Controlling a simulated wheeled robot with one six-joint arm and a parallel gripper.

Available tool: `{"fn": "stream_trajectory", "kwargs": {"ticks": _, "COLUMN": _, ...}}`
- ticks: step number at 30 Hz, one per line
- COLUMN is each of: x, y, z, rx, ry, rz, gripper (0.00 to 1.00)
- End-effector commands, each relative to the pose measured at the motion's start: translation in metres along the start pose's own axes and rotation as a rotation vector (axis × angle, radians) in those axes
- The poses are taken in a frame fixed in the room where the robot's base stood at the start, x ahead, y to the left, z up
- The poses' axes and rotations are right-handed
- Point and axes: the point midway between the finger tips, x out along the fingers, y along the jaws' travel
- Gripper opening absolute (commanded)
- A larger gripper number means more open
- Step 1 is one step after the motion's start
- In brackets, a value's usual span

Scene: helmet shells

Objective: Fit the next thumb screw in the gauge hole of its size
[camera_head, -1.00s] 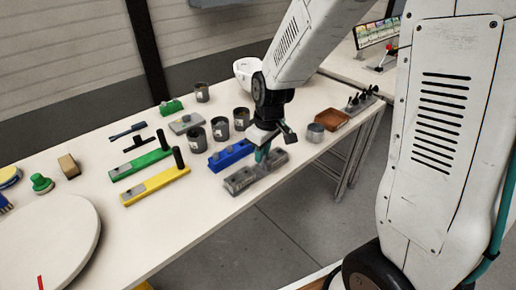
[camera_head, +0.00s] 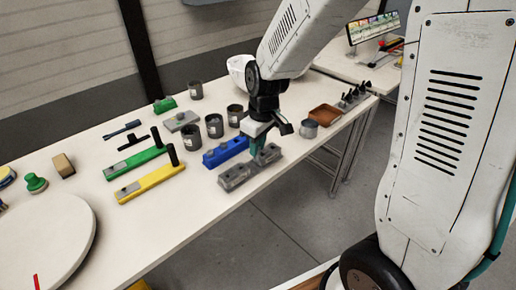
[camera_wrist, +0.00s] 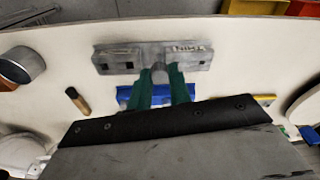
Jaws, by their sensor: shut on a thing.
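The grey gauge block (camera_head: 232,178) lies near the table's front edge. In the wrist view the gauge block (camera_wrist: 190,62) shows dark square openings at its left and a small marking at upper right. My gripper (camera_head: 257,150) is over the middle of the block, fingers pointing down. In the wrist view my gripper's green fingertips (camera_wrist: 160,76) are shut on a small grey piece, seemingly the thumb screw (camera_wrist: 159,72), at the block's near edge. The fingers hide most of it. I cannot tell whether its shank is in a hole.
A blue block (camera_head: 225,153) lies just behind the gauge block. Yellow (camera_head: 150,186) and green (camera_head: 137,164) bars lie left, with several dark cups (camera_head: 215,126) behind. A metal cup (camera_head: 309,129), brown tray (camera_head: 324,114) and rack of dark knobs (camera_head: 355,97) stand right.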

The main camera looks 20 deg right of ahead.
Motion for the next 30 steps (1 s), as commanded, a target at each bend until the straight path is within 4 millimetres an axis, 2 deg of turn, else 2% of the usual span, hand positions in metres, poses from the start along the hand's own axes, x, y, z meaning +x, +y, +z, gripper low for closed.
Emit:
{"fn": "stream_trajectory", "kwargs": {"ticks": 18, "x": -0.028, "y": 0.005, "z": -0.011, "rx": 0.001, "ry": 0.001, "rz": 0.000, "gripper": 0.00}}
{"fn": "stream_trajectory", "kwargs": {"ticks": 30, "x": -0.030, "y": 0.006, "z": -0.012, "rx": 0.001, "ry": 0.000, "rz": 0.000, "gripper": 0.00}}
